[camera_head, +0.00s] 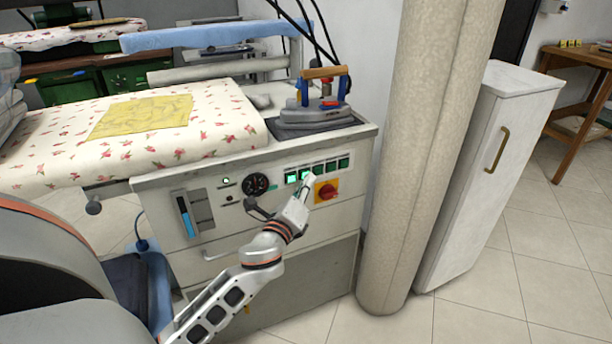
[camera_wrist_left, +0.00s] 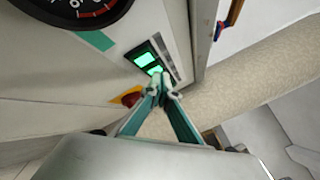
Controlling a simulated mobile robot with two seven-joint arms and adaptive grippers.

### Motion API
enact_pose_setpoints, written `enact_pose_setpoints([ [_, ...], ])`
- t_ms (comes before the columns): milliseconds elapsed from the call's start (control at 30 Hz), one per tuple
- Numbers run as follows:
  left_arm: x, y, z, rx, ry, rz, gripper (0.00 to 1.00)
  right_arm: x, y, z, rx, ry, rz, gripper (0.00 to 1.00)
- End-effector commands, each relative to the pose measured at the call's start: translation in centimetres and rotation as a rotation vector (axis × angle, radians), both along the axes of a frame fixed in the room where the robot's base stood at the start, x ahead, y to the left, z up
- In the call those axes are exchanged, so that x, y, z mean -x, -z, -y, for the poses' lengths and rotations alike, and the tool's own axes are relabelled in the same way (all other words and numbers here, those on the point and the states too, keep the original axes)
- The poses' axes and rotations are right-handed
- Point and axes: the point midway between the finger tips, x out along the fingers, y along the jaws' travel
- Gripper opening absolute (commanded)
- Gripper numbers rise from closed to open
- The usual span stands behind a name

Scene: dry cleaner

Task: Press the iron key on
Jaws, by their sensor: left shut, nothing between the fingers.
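A row of green keys (camera_head: 329,167) sits on the front panel of the ironing station, to the right of a round gauge (camera_head: 256,184). My left gripper (camera_head: 309,179) is shut and empty, its tips at the row and covering part of it. In the left wrist view the shut fingertips (camera_wrist_left: 162,84) are at the lower end of the lit green keys (camera_wrist_left: 146,60). I cannot tell whether they touch a key. Which key is the iron key cannot be read. The iron (camera_head: 316,100) stands on its dark rest on top of the station. My right gripper is not in view.
A red rotary switch (camera_head: 327,190) on a yellow plate sits just below the keys; it also shows in the left wrist view (camera_wrist_left: 131,97). A padded board (camera_head: 150,135) with a yellow cloth is at left. A beige column (camera_head: 425,150) and a white cabinet (camera_head: 490,170) stand at right.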

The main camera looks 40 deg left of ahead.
Motion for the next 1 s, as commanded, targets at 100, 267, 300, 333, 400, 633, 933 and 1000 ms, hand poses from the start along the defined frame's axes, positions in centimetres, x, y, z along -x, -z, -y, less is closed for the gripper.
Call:
enact_pose_setpoints([
  [100,0.2,-0.1,0.4,0.002,0.0,0.001,0.0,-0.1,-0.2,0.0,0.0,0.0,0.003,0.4],
  [267,0.4,-0.1,0.9,0.0,0.0,0.0,0.0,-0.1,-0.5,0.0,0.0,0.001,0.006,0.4],
  [300,0.4,-0.1,0.9,0.0,0.0,0.0,0.0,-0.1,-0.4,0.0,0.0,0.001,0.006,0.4],
  [333,0.4,0.0,0.9,0.0,0.0,0.0,0.0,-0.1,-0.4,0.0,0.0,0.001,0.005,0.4],
  [400,0.4,0.0,0.9,0.0,0.0,0.0,0.0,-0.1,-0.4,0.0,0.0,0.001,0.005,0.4],
  [633,0.6,0.0,1.6,0.002,0.001,0.0,0.0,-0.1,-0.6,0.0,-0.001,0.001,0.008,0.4],
  [933,1.7,0.0,4.1,0.002,0.001,0.0,0.0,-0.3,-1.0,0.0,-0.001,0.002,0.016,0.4],
  [1000,1.9,0.0,4.7,0.003,0.001,0.0,0.0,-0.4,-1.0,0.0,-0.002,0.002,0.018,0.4],
])
